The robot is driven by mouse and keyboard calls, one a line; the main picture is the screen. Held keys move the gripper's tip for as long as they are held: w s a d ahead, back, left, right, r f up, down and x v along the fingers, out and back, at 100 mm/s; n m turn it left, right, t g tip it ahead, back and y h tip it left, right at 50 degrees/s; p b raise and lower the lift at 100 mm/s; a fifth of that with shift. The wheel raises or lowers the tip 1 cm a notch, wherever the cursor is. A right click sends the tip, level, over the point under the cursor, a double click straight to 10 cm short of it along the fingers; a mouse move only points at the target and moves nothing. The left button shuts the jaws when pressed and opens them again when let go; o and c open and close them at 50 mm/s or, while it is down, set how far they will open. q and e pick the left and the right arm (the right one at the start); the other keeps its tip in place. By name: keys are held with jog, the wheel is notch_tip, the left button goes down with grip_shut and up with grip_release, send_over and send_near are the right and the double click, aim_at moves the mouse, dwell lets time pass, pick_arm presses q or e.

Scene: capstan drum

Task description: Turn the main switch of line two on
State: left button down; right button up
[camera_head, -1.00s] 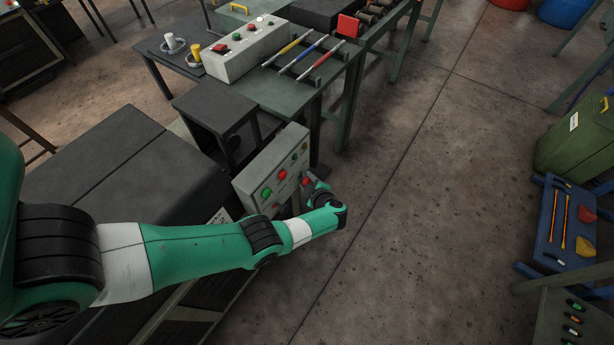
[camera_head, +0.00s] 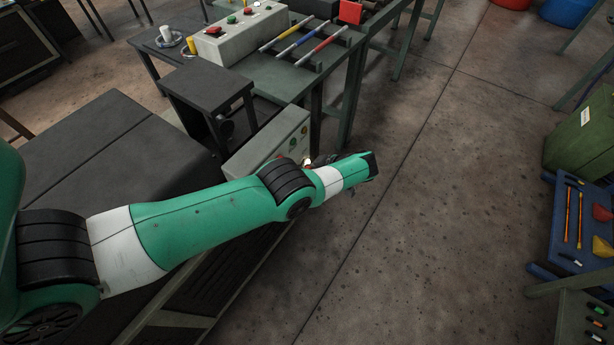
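A grey control panel (camera_head: 262,143) stands low in front of the dark cabinet. It has coloured buttons, and a red control shows partly at the arm's edge. My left arm crosses in front and hides its lower part. A second grey control box (camera_head: 238,42) with red, green and white controls stands on the table behind. No line labels can be read, so I cannot tell which switch belongs to line two. My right gripper is not in view.
A green-grey table (camera_head: 275,75) holds several coloured rods on a rack. A dark stand (camera_head: 205,82) is beside the panel. A blue tray (camera_head: 547,225) with tools and a green bin (camera_head: 580,135) are at right. The floor between is clear.

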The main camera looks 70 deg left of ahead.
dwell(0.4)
pick_arm(q)
jog(key=shift+c, duration=1.9)
grip_release()
jog(key=v, duration=1.1)
jog(key=shift+w+d+r+b, duration=0.2)
jog(key=shift+b, duration=0.2)
jog(key=shift+r, duration=0.1)
